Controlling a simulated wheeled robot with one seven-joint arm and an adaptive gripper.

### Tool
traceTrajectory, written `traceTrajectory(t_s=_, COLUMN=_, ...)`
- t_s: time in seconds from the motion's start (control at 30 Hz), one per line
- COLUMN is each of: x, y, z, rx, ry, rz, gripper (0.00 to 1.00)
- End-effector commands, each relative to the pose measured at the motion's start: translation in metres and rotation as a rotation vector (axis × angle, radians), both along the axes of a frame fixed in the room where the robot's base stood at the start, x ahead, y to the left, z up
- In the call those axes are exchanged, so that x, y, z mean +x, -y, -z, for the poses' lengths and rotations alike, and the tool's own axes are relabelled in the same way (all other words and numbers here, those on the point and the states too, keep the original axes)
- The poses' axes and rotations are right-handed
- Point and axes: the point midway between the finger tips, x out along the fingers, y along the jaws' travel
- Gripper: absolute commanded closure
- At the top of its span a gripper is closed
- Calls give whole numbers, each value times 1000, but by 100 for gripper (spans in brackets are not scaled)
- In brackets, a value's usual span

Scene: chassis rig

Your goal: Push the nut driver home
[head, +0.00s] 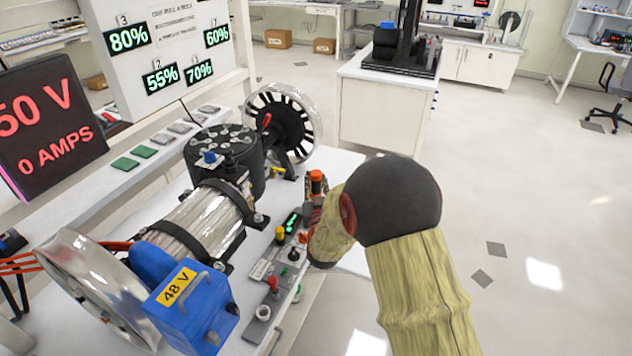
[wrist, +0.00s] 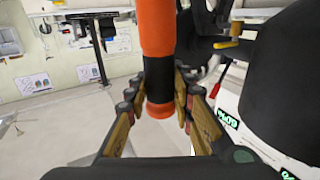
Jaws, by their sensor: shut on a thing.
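The nut driver, with an orange and black handle (wrist: 157,30), stands between the fingers of my gripper (wrist: 160,92) in the wrist view. The fingers close in on both sides of its black band. In the head view the orange end of the nut driver (head: 316,178) shows just above my gripper (head: 313,208), at the right edge of the chassis rig (head: 215,215). My arm hides much of the gripper there. The driver's tip and what it meets are hidden in both views.
A black cylinder (head: 222,150), a silver motor (head: 205,222), a blue 48 V box (head: 180,295) and spoked wheels (head: 285,120) crowd the rig left of my gripper. A control strip (head: 275,270) with knobs lies in front. The floor to the right is open.

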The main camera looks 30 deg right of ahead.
Motion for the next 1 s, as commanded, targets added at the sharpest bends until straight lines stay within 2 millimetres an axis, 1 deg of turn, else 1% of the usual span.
traceTrajectory(t_s=1.0, x=0, y=0, z=12, rx=0, ry=3, rz=0, gripper=100)
